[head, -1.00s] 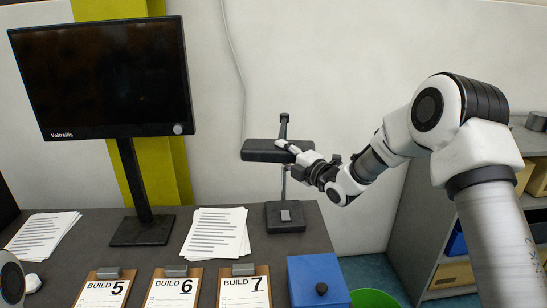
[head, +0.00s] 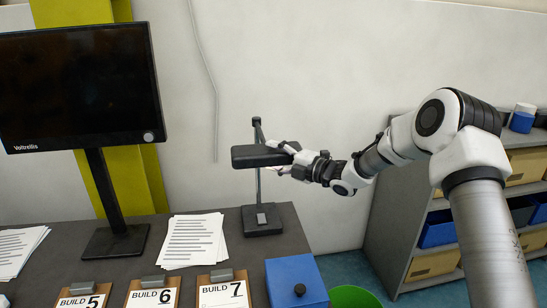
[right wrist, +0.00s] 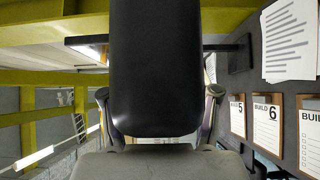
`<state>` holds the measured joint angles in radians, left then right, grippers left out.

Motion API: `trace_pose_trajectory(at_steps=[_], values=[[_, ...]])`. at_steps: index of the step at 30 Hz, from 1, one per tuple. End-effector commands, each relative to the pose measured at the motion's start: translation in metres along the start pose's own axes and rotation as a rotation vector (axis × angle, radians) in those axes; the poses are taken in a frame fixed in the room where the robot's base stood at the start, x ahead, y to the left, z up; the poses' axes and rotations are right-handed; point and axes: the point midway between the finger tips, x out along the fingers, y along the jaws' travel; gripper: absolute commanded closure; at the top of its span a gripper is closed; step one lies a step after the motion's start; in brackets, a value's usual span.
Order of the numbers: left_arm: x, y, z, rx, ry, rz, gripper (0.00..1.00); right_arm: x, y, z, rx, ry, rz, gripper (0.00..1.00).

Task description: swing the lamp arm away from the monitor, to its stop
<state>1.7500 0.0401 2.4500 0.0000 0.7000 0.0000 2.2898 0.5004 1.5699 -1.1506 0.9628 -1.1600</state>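The desk lamp has a dark flat head (head: 262,156) carried beside a thin post (head: 258,185) on a black base (head: 262,219). It stands right of the large dark monitor (head: 80,85), and a clear gap separates its head from the screen. My right gripper (head: 283,160) is at the right end of the lamp head, one finger above and one below in the head view. In the right wrist view the dark head (right wrist: 155,70) lies between my spread fingers; firm contact on both sides cannot be made out. My left gripper is not in view.
Paper sheets (head: 192,240) lie left of the lamp base. Clipboards, including BUILD 7 (head: 223,293), and a blue box (head: 296,281) line the desk's front. A green bin (head: 355,297) and a grey shelf (head: 400,235) stand at the right. Bare wall lies behind the lamp.

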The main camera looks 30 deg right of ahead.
Motion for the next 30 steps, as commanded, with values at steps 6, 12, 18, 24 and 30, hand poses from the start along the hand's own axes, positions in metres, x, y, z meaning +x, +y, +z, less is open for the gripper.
trace_pose_trajectory(at_steps=[6,12,18,24,30], values=[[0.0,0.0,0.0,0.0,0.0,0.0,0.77,0.0,0.0,-0.001,0.0,0.001,-0.001,0.33],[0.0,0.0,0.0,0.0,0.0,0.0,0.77,-0.011,0.0,0.0,0.002,-0.001,0.0,0.33],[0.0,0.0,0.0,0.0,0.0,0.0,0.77,-0.059,0.001,0.002,0.007,-0.004,0.006,0.33],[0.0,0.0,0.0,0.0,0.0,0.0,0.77,-0.105,0.001,0.002,0.006,-0.003,0.006,0.33],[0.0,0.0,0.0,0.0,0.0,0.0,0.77,-0.121,-0.001,0.001,0.002,0.0,0.001,0.33]])
